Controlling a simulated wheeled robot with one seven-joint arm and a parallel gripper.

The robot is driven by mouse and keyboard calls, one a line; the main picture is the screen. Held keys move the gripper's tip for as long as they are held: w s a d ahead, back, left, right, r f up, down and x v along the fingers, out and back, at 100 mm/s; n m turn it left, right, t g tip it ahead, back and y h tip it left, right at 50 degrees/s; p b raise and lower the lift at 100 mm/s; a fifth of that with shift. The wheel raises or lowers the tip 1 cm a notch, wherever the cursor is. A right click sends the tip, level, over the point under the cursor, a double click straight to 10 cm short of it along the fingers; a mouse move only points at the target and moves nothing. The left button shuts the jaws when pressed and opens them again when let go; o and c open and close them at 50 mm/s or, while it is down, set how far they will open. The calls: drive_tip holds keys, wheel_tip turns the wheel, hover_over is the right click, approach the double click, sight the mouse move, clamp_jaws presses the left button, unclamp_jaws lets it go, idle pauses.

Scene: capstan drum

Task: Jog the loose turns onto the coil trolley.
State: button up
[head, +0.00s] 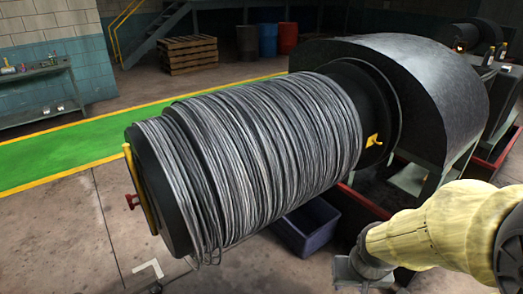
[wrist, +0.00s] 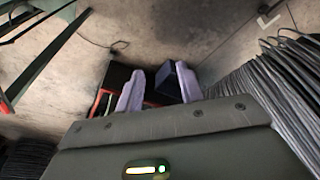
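The black drum (head: 160,170) lies on its side, wound with many turns of grey wire (head: 260,145). The turns near its left end (head: 195,185) sit in looser, separated bands, and a few loops (head: 210,257) hang below the drum. In the wrist view the wire (wrist: 275,90) is at the right. My gripper (wrist: 158,85) shows two pale lilac fingers set apart with nothing seen between them. It points down toward the floor, beside the wire. In the head view my arm is at lower right. I cannot make out a coil trolley in either view.
A yellow bar (head: 140,190) and red handle (head: 132,201) stand at the drum's left end; a yellow crank (head: 374,140) is near its right end. A dark blue bin (head: 303,230) sits below the drum. A grey housing (head: 420,85) stands behind. Floor at left is clear.

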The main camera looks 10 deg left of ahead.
drive_tip(key=o, duration=1.1)
clamp_jaws()
idle(0.8)
